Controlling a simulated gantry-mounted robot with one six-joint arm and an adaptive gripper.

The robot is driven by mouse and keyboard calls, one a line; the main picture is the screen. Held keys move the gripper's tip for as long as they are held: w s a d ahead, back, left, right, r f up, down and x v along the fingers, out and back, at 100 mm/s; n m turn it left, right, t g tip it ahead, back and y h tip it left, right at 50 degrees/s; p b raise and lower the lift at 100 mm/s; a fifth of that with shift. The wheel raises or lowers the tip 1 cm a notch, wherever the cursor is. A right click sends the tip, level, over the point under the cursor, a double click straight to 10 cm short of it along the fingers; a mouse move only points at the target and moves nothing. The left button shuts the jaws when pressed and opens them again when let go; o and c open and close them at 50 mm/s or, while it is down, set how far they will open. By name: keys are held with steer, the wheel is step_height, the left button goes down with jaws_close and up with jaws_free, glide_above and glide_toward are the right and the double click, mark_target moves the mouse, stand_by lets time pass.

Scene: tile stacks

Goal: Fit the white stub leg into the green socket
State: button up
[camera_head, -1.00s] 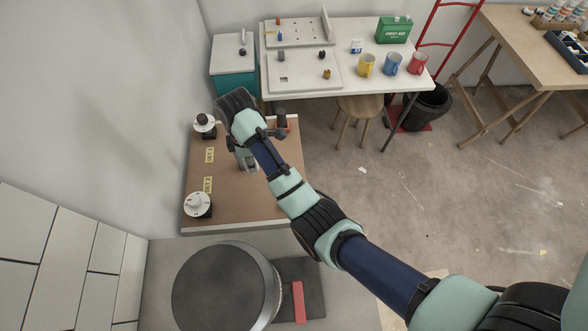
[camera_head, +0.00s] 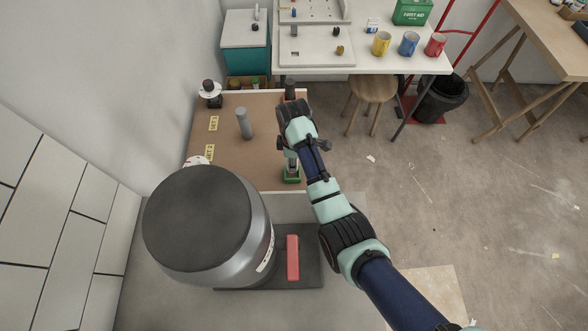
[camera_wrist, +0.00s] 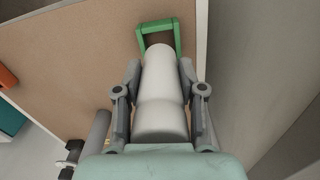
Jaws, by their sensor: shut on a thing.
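The white stub leg (camera_wrist: 162,88) fills the middle of the wrist view, gripped between both fingers. My gripper (camera_head: 292,158) is shut on it above the near right part of the brown board. The green socket (camera_head: 291,179) sits at the board's near right edge, just below the gripper in the head view. In the wrist view the green socket (camera_wrist: 160,27) shows as an open frame just beyond the leg's far end. The leg's end overlaps the frame in that view; I cannot tell whether it is inside or only above it.
A grey cylinder (camera_head: 244,124) stands upright on the brown board (camera_head: 222,160). A dark-topped peg (camera_head: 290,89) is at the board's far right. A large grey drum (camera_head: 200,225) and a red bar (camera_head: 293,257) are in front.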

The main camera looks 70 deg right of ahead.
steer(key=shift+f+b, duration=0.4)
steer(key=shift+f, duration=2.45)
steer(key=shift+f, duration=0.15)
steer(key=o, duration=1.2)
steer(key=shift+c, duration=0.2)
step_height(320, 180, up, 12)
steer(key=shift+r+p, duration=0.2)
steer(key=shift+p, duration=0.6)
